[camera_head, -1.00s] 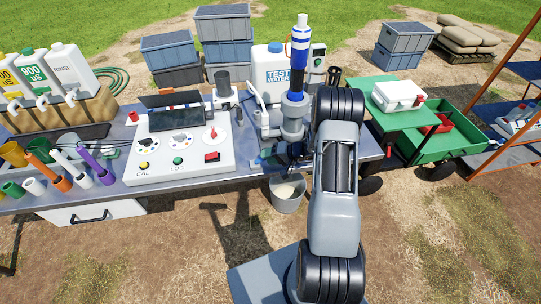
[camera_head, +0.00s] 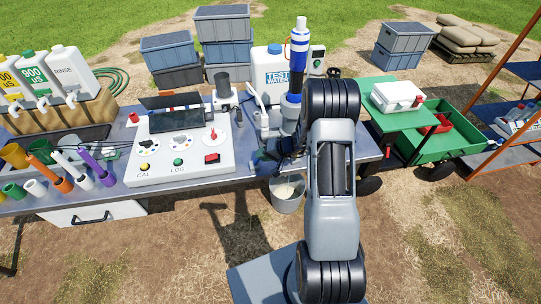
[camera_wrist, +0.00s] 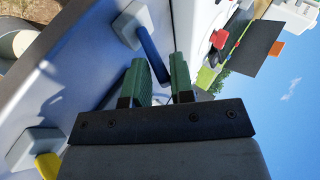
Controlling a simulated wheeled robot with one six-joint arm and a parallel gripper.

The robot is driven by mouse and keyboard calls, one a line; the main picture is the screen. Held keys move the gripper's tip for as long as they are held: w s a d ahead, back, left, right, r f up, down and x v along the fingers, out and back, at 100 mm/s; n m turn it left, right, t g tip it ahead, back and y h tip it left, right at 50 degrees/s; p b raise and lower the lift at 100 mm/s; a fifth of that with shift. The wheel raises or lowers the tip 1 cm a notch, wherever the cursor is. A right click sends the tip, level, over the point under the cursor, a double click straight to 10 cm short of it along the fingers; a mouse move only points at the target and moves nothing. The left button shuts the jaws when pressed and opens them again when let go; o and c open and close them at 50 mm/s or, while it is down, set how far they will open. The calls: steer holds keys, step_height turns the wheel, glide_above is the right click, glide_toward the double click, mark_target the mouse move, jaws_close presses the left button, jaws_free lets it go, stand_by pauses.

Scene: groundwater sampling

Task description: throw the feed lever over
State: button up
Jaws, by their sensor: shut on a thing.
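In the wrist view a blue lever bar (camera_wrist: 146,45) runs out from a pale grey block (camera_wrist: 131,24). I take this bar to be the feed lever; no label on it can be read. In the head view my gripper (camera_head: 266,158) is a dark shape at the foot of the upright blue-and-white column (camera_head: 299,45). My arm hides part of that area, and the lever cannot be made out there.
A yellow piece (camera_wrist: 47,165) by another grey block shows low in the wrist view. The control panel (camera_head: 200,168) stands left of my gripper on the bench. A bucket (camera_head: 288,197) stands below the bench edge. The test water jug (camera_head: 273,75) is behind the column.

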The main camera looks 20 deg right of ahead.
mark_target(255, 163)
steer(key=shift+a+r, duration=0.1)
steer(key=shift+a, duration=0.1)
steer(key=shift+o, duration=0.8)
steer(key=shift+w+a+r+n+g+h, duration=0.15)
steer(key=shift+a+r+h, duration=0.1)
steer(key=shift+a+h, duration=0.4)
steer(key=shift+w+a+r+n+g+h, duration=0.1)
steer(key=shift+a+r+n+g+h, duration=0.1)
steer(key=shift+a+h, duration=0.45)
steer(key=shift+a, duration=0.15)
steer(key=o, duration=0.5)
steer(key=shift+a, duration=0.15)
steer(key=shift+s+d+r, duration=0.1)
steer(key=shift+d+r, duration=0.2)
steer(key=b+v, duration=0.2)
steer(key=v, duration=1.1)
steer(key=shift+d, duration=0.25)
steer(key=shift+s+f, duration=0.15)
